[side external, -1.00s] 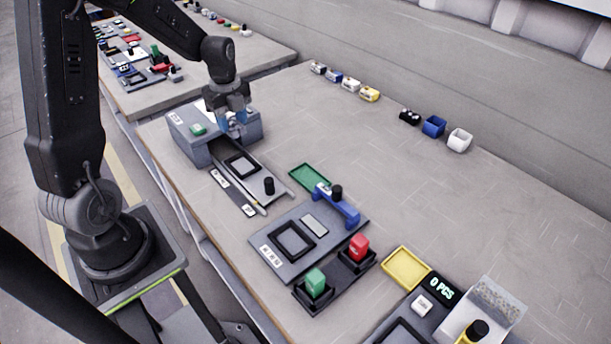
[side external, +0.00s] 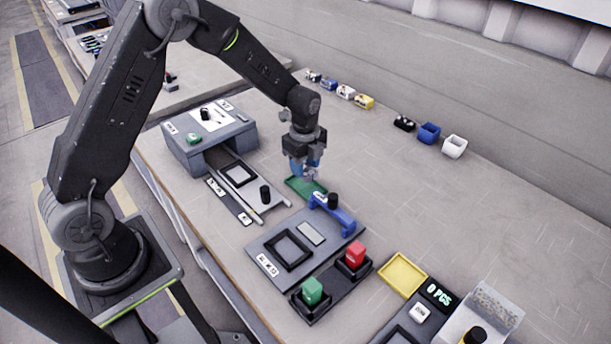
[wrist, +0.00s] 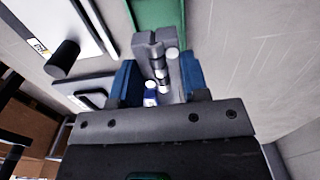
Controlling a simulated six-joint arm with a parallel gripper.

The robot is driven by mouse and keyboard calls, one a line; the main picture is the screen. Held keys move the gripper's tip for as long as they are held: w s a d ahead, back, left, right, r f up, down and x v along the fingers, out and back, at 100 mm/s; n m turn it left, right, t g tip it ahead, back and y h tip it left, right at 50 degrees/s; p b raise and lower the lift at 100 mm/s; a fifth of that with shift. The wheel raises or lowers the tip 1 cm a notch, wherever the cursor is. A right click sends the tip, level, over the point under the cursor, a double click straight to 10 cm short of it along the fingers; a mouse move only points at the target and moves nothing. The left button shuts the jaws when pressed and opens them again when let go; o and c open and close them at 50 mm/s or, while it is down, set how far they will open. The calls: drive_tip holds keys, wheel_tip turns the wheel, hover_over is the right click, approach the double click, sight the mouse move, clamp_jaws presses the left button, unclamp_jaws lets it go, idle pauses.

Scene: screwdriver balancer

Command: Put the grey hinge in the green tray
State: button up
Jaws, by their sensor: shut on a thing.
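The grey hinge (wrist: 157,58) is in the wrist view, between the two blue fingertips of my gripper (wrist: 160,82). My gripper (side external: 305,170) is shut on the hinge, which is hard to make out in the side view. The green tray (side external: 293,186) lies flat on the table. My gripper hangs over the tray or its back edge and hides part of it. In the wrist view the green tray (wrist: 146,16) shows just beyond the hinge. I cannot tell the exact height of the hinge above it.
A blue clamp-like bracket with a black knob (side external: 333,211) stands close in front of the tray. A grey box (side external: 190,150) and a sliding fixture (side external: 242,180) are at the left. A yellow tray (side external: 403,274) lies at the front. The table right of the green tray is clear.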

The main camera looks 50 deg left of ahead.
sight(306, 176)
drive_tip(key=shift+d+f, duration=0.1)
drive_tip(key=shift+f, duration=1.95)
drive_tip(key=shift+f, duration=0.15)
drive_tip(key=o, duration=0.9)
